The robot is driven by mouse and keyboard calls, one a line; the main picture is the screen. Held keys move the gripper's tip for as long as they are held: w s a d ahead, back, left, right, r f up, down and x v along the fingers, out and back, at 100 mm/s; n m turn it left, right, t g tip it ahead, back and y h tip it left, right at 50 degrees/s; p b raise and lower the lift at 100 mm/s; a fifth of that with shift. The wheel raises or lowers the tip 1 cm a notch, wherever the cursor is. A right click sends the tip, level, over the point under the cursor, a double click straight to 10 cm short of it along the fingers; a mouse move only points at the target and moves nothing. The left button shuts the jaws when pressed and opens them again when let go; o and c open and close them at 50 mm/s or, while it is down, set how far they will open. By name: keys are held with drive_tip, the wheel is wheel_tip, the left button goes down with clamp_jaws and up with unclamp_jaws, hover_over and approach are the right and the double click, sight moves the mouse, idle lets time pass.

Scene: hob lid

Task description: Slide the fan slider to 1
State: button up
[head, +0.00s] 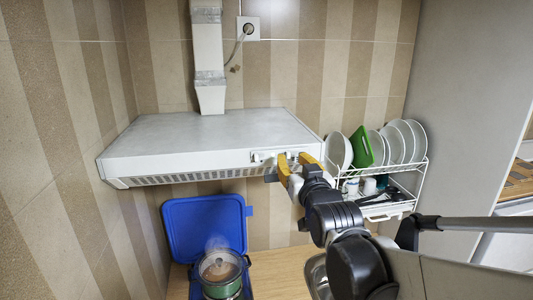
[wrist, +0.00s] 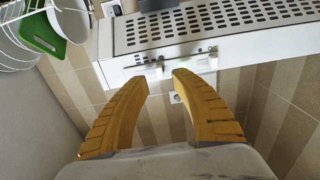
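The white range hood (head: 200,140) hangs on the tiled wall, with a slider strip (head: 264,156) on its front edge at the right. In the wrist view two small white slider knobs show on the hood's front: one knob (wrist: 159,71) lies just beyond the gap between my fingertips, and another knob (wrist: 213,60) lies further right. I cannot tell which is the fan slider; the markings are too small to read. My gripper (head: 293,160) has yellow fingers, spread apart and empty, close to the hood front. In the wrist view my gripper (wrist: 157,83) appears short of the knobs.
A dish rack (head: 385,185) with plates and a green board (head: 361,147) stands close right of my gripper. Below, a steaming green pot (head: 221,275) stands before a raised blue lid (head: 205,228). A wall socket (head: 248,28) is above the hood.

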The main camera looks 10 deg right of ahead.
sight(289, 154)
drive_tip(key=shift+w, duration=1.7)
drive_tip(key=shift+s, duration=0.1)
clamp_jaws()
